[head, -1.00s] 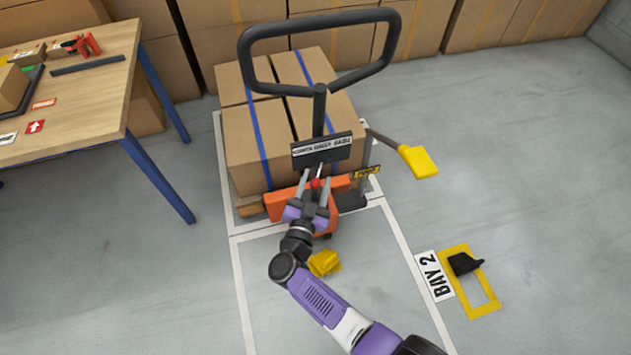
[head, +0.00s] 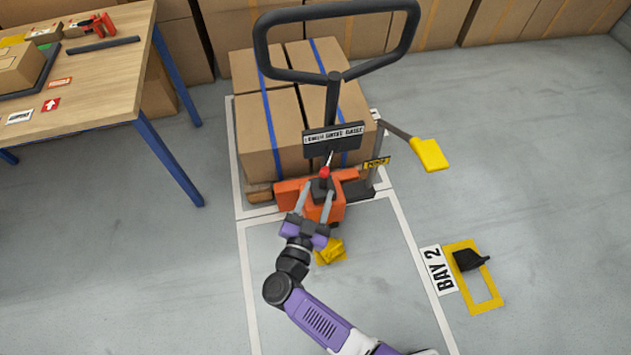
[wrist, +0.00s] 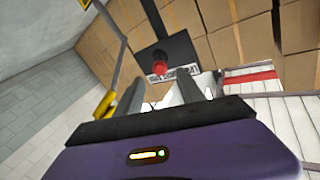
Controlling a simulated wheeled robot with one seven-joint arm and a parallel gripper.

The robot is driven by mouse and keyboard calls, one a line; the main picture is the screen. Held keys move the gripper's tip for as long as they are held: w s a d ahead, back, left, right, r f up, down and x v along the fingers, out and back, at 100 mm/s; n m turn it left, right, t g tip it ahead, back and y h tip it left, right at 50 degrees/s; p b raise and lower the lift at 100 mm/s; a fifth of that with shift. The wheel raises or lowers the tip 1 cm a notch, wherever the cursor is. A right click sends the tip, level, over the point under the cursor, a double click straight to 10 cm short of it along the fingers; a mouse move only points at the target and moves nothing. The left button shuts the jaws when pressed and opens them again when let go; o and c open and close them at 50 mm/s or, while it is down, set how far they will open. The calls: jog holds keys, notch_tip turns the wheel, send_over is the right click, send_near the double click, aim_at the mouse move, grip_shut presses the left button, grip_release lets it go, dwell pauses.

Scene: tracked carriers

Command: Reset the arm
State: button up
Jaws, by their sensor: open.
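My gripper (head: 315,204) is open and empty, with its two grey fingers apart, low in front of the orange pallet jack (head: 290,192). In the head view the fingertips lie just below the red knob (head: 324,172) at the base of the jack's handle. In the wrist view my fingers (wrist: 168,92) point toward the red knob (wrist: 159,68) and a dark plate behind it; a gap appears between them and the knob. My purple arm reaches up from the lower edge of the head view.
Strapped cartons (head: 268,125) sit on the pallet jack under its black loop handle (head: 412,35). A yellow paddle (head: 429,154) juts right. A yellow block (head: 330,251) lies beside my wrist. A wooden table (head: 100,90) stands left. Floor right of BAY 2 (head: 440,270) is mostly clear.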

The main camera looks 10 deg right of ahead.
jog(key=w+a+r+t+y, duration=0.2)
jog(key=a+r+t+y, duration=0.25)
jog(key=a+r, duration=0.25)
jog(key=s+d+r+n+y, duration=0.1)
jog(key=s+r+n+y, duration=0.2)
jog(key=s+r+y, duration=0.15)
jog(key=s+d+r+n+g, duration=0.1)
jog(key=s+d, duration=0.4)
jog(key=s, duration=0.6)
jog(key=s+d+r+n+g, duration=0.2)
jog(key=s+d+r, duration=0.3)
jog(key=s, duration=0.6)
jog(key=s+d+r+n+g, duration=0.2)
jog(key=s+d, duration=0.4)
jog(key=s, duration=0.5)
jog(key=shift+d+r+n, duration=0.2)
jog(key=shift+r+n, duration=0.2)
jog(key=shift+n, duration=0.1)
